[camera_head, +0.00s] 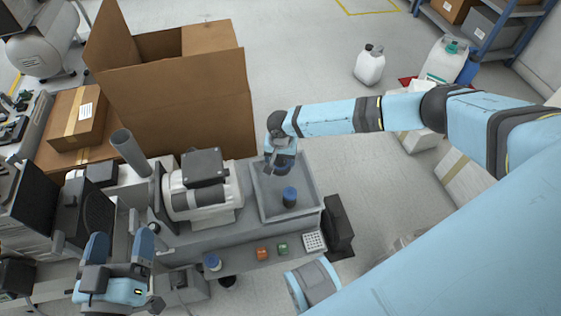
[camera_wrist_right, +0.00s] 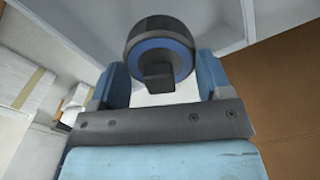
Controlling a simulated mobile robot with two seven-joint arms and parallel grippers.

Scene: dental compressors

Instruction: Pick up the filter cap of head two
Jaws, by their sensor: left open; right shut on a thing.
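My right gripper (camera_head: 281,166) is above the grey tray (camera_head: 262,205) in the head view. It is shut on a round dark cap with a blue ring (camera_wrist_right: 160,50), which shows between its two blue fingers in the right wrist view. In the head view the held cap is mostly hidden by the gripper. A second dark blue cylindrical piece (camera_head: 289,196) stands in the tray, just below the gripper in the picture. My left gripper (camera_head: 120,246) is open and empty at the lower left, apart from the compressor parts. I cannot tell which head the held cap belongs to.
A motor unit with a black box on top (camera_head: 204,167) stands left of the tray. A blue and white piece (camera_head: 212,262), an orange block (camera_head: 262,253) and a green block (camera_head: 283,248) sit along the front ledge. A large open carton (camera_head: 190,110) stands behind.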

